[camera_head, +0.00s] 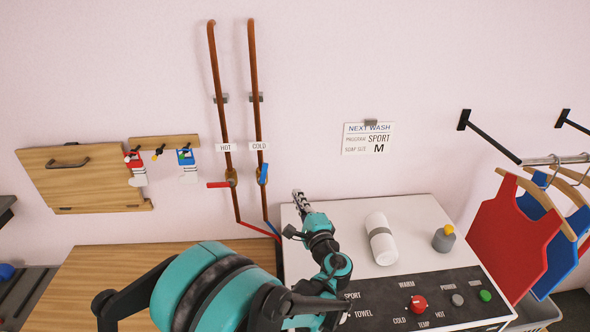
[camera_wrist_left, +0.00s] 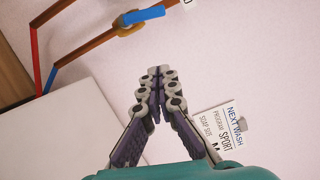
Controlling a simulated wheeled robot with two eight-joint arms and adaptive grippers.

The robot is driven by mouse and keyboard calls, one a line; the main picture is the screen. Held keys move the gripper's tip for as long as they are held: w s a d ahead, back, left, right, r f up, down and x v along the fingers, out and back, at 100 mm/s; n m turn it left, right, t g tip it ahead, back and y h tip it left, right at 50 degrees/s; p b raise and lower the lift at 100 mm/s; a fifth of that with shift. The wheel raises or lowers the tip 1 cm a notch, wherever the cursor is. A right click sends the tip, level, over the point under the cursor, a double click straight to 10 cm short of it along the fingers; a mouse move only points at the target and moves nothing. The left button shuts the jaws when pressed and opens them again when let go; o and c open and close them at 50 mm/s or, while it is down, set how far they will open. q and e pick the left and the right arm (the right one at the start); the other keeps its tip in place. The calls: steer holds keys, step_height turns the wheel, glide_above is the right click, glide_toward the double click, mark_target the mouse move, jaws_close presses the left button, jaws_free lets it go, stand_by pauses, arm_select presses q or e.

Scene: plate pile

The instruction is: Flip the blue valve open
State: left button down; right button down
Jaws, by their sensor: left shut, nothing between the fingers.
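The blue valve handle (camera_head: 263,173) sits on the right copper pipe under the COLD label (camera_head: 259,146). It points roughly along the pipe. In the left wrist view the blue handle (camera_wrist_left: 144,14) is at the top, on its brass body (camera_wrist_left: 126,29). My left gripper (camera_head: 298,195) is shut and empty, to the right of the valve and below it in the head view, apart from it. In the wrist view its fingertips (camera_wrist_left: 158,72) meet below the handle. My right gripper is not in view.
A red valve handle (camera_head: 219,184) lies crosswise on the HOT pipe (camera_head: 219,90), left of the blue one. The white washer top (camera_head: 410,215) below holds a white bottle (camera_head: 381,238) and a grey container (camera_head: 443,239). The wall right of the pipes is clear up to the NEXT WASH note (camera_head: 368,139).

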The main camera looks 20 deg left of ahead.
mark_target(263, 174)
arm_select(q)
steer(key=w+a+r, duration=0.1)
steer(key=w+a, duration=0.4)
steer(key=a, duration=0.5)
steer(key=shift+w+r+b, duration=0.25)
steer(key=shift+w+b, duration=0.05)
steer(key=shift+w, duration=0.05)
steer(key=n, duration=0.1)
steer(key=a+r+n+p, duration=0.1)
steer(key=n, duration=0.1)
steer(key=shift+s+g, duration=0.3)
steer(key=shift+w, duration=0.1)
